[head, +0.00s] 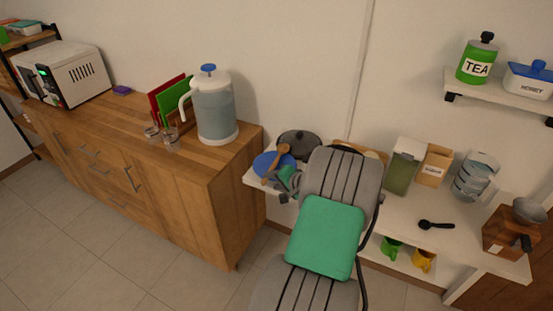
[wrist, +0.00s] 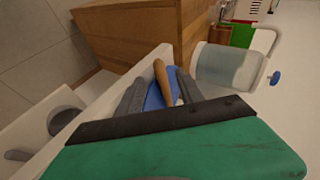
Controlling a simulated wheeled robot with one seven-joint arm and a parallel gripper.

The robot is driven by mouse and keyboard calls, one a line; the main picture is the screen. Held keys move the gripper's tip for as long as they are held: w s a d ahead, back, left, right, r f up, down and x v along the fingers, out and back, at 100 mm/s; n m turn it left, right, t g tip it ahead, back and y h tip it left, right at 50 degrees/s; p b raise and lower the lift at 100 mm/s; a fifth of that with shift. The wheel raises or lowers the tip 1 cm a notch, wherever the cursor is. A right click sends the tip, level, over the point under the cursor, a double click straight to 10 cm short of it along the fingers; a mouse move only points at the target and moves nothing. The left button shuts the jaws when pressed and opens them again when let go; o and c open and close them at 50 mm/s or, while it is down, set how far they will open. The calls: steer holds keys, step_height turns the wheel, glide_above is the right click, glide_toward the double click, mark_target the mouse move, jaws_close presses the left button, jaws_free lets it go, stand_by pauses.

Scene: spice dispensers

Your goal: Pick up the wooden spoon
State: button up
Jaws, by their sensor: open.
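The wooden spoon (head: 276,162) lies on a blue plate (head: 262,161) at the left end of the white shelf. In the wrist view the spoon (wrist: 164,82) shows between the two grey fingers of my gripper (wrist: 160,84), with the blue plate (wrist: 153,98) beyond it. My gripper (head: 287,181) is open, close to the spoon's lower end in the head view. I cannot tell whether the fingers touch the spoon.
A dark pot lid (head: 299,143) sits just right of the plate. The wooden cabinet (head: 225,205) with a water dispenser (head: 214,108) stands to the left. A black scoop (head: 436,225) and several containers stand farther right on the white shelf (head: 405,212).

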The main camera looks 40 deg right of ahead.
mark_target(267, 180)
steer(key=x, duration=0.3)
steer(key=shift+w, duration=0.1)
jaws_close()
stand_by(0.4)
